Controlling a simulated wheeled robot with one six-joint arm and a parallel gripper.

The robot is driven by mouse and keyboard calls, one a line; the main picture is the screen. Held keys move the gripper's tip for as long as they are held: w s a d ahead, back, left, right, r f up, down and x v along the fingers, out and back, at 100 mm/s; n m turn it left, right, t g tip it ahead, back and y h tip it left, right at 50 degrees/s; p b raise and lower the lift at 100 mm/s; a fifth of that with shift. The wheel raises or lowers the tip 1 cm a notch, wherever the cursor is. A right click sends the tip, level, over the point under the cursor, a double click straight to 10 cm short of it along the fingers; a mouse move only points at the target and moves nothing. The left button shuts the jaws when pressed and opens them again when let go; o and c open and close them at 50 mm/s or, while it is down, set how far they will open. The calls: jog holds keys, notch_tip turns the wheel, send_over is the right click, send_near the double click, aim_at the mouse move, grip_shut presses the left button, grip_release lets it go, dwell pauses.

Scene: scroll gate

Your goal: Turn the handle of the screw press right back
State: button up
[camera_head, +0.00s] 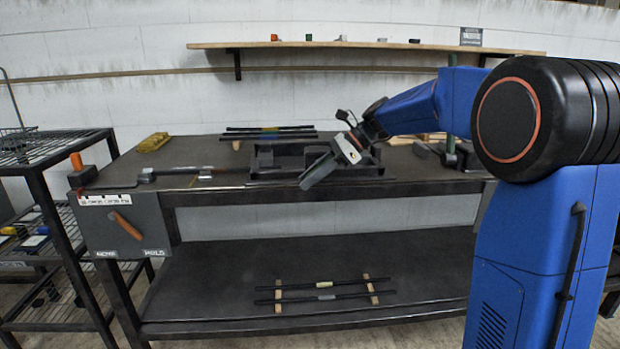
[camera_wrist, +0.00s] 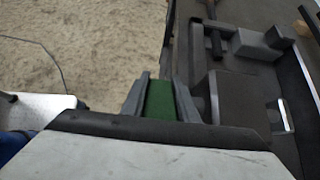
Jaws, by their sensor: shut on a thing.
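My gripper (camera_head: 305,182) is at the front edge of the bench, in front of a dark metal fixture (camera_head: 268,162) that may be the screw press. In the wrist view my gripper (camera_wrist: 158,92) is shut on a green handle (camera_wrist: 160,102), with one finger on each side of it. The handle stands beside the dark grey fixture body (camera_wrist: 243,98), over the bench's edge. In the head view the gripper and wrist cover the handle and part of the fixture. How far the handle is turned cannot be told.
The dark bench (camera_head: 215,183) carries dark bars (camera_head: 270,131) at the back and a yellow object (camera_head: 153,142). An orange lever (camera_head: 126,226) is on a grey box at the left corner. A green upright post (camera_head: 450,144) stands at the right. Floor in front of the bench is bare.

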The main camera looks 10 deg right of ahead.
jog(key=o, duration=1.1)
jog(key=shift+c, duration=0.2)
jog(key=v, duration=1.7)
jog(key=shift+d, duration=0.2)
jog(key=shift+r, duration=0.1)
